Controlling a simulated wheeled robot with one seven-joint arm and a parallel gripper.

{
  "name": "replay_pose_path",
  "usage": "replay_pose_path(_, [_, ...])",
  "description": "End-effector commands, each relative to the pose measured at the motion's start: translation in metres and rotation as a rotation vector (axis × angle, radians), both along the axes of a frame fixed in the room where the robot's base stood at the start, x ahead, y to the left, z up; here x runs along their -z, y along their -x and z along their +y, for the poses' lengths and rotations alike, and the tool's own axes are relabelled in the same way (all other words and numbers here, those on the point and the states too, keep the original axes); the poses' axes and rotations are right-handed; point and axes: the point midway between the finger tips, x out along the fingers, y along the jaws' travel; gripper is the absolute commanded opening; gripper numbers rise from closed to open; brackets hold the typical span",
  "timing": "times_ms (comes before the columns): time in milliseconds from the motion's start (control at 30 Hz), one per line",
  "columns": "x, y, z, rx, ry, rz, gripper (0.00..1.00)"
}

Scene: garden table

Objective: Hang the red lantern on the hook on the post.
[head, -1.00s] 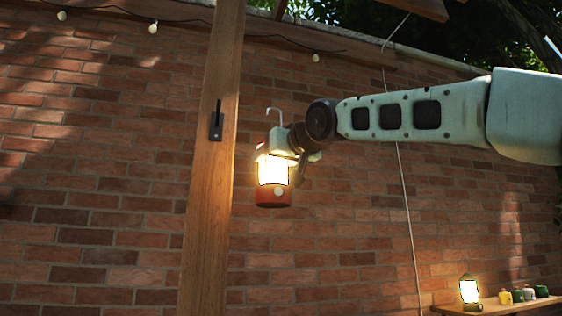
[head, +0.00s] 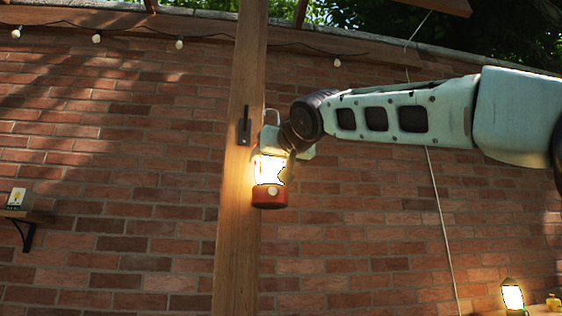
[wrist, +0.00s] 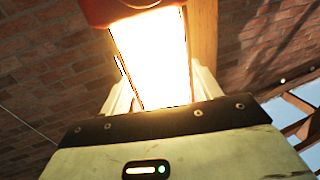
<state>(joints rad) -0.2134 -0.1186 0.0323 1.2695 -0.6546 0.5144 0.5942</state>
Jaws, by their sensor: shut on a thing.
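The red lantern (head: 270,197) is lit and upright, with a red base and a bright glowing body; in the wrist view its glowing body (wrist: 155,60) fills the upper middle. My gripper (head: 284,150) is shut on the lantern near its top, and its pale fingers show on both sides in the wrist view. The lantern's wire handle (head: 272,115) stands up above it. The black hook (head: 245,125) is on the wooden post (head: 236,220), just left of the handle. The lantern overlaps the post's right edge in the head view; I cannot tell the depth gap.
A brick wall (head: 120,200) stands behind. A small shelf (head: 30,217) with a box (head: 16,198) is at the left. Another lit lantern (head: 512,295) stands at the lower right. A string of bulbs (head: 97,39) runs along the top.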

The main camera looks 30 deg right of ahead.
Motion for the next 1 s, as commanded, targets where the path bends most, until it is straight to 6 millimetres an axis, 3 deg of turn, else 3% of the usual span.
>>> replay_pose_path(867, [-0.002,-0.019,0.063,-0.003,-0.001,-0.004,0.27])
replay_pose_path(1000, [0.011,-0.019,0.061,-0.001,-0.002,-0.004,0.27])
